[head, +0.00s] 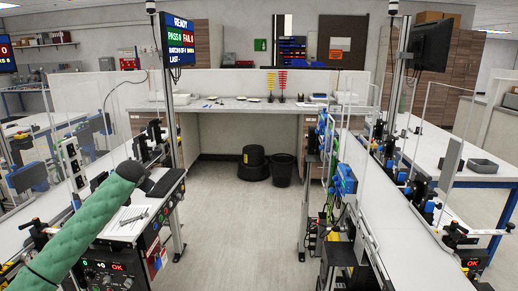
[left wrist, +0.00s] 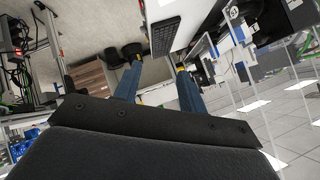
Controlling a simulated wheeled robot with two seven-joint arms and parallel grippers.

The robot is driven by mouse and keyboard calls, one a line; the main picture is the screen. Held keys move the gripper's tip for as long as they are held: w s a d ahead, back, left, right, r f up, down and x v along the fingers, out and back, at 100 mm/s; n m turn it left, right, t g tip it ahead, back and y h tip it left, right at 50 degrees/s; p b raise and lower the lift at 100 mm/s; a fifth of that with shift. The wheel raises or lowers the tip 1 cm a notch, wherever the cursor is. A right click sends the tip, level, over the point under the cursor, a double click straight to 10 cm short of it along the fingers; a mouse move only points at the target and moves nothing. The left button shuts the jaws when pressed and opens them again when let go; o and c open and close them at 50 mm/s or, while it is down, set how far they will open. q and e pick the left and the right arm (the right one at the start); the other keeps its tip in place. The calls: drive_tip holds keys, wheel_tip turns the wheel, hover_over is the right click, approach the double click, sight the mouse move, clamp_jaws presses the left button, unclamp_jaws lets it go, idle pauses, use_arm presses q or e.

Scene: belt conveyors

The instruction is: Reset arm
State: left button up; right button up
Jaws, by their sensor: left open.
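My left arm, in a green sleeve, reaches in from the lower left of the head view. Its dark end is over the control stand (head: 105,262) on the left. My left gripper shows in the left wrist view (left wrist: 160,63). Its two blue fingers stand apart with nothing between them, so it is open and empty. Beyond the fingertips is a dark keyboard-like panel (left wrist: 165,36) on a light surface. In the head view the fingers are hard to make out. My right gripper is not in view.
Belt conveyors run along the left and the right (head: 385,235), with clear guard panels. A status screen (head: 176,40) reading READY stands on a post at the left. A white bench (head: 235,104) is at the back, with dark bins (head: 283,170) below. The floor between is clear.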

use_arm(q)
drive_tip(key=s+d+f, duration=0.3)
drive_tip(key=d+f, duration=0.1)
drive_tip(key=f, duration=0.3)
drive_tip(key=s+d+f+h, duration=0.1)
drive_tip(key=s+d+f, duration=0.15)
drive_tip(key=f, duration=0.35)
drive_tip(key=s+d+f, duration=0.2)
drive_tip(key=d+f, duration=0.2)
drive_tip(key=f, duration=0.3)
drive_tip(key=s+d+f+n+g, duration=0.1)
drive_tip(key=s+d+f, duration=0.2)
drive_tip(key=s+f, duration=0.6)
drive_tip(key=s+d+f+g, duration=0.1)
drive_tip(key=s+d+f, duration=0.3)
drive_tip(key=s+f, duration=0.55)
drive_tip(key=s+d+f+g, duration=0.2)
drive_tip(key=s+d+f, duration=0.1)
drive_tip(key=s+f, duration=0.6)
drive_tip(key=s+d+f+n+g+h, duration=0.1)
drive_tip(key=s+f, duration=0.8)
drive_tip(key=s, duration=0.9)
drive_tip(key=s+d+f+n+g+h, duration=0.1)
drive_tip(key=s+d+f+g, duration=0.3)
drive_tip(key=s+f, duration=0.6)
drive_tip(key=s, duration=0.4)
drive_tip(key=shift+s+d, duration=0.25)
drive_tip(key=shift+d, duration=0.05)
drive_tip(key=shift+c, duration=0.5)
